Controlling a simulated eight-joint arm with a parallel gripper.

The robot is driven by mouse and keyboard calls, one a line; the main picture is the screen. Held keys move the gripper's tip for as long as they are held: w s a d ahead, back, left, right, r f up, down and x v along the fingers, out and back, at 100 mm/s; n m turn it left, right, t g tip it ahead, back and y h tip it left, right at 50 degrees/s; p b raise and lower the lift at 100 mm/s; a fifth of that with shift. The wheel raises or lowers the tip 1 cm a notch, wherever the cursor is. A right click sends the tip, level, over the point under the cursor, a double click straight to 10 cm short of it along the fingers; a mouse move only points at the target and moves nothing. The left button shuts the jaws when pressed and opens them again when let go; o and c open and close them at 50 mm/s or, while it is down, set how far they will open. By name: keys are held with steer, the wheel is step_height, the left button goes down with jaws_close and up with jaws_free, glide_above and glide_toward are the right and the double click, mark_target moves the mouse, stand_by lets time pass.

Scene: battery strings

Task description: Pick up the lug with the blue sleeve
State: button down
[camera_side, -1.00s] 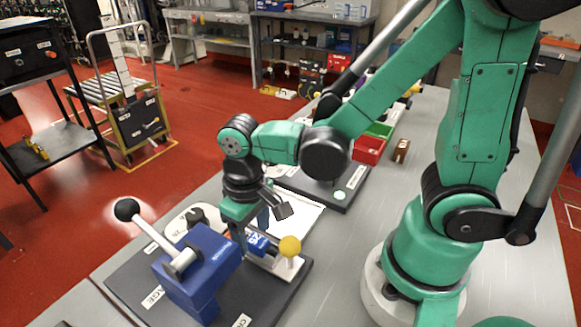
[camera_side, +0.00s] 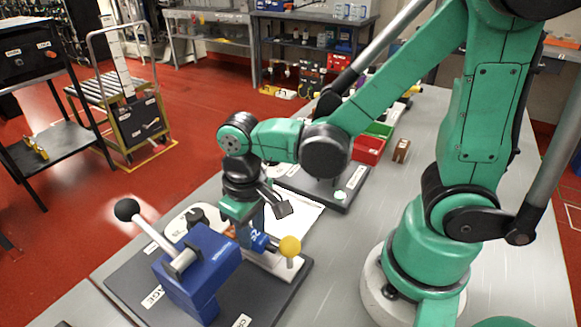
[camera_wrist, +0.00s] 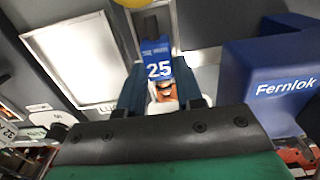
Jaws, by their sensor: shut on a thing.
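The lug with the blue sleeve (camera_wrist: 158,62) shows in the wrist view, marked "25", with a coppery end (camera_wrist: 165,92) nearest me. My gripper (camera_wrist: 165,102) is shut on it, and the jaws partly hide that end. In the side view the blue sleeve (camera_side: 259,242) sticks out to the right of my gripper (camera_side: 243,232), above a pale holder (camera_side: 272,263). I cannot tell whether the lug still touches the holder.
A blue press marked "Fernlok" (camera_side: 205,268) stands close on the left, with a black-knobbed lever (camera_side: 148,230). Red (camera_side: 368,150) and green bins are farther back. Grey bench is free on the right.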

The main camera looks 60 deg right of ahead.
mark_target(253, 234)
steer(key=shift+r, duration=2.1)
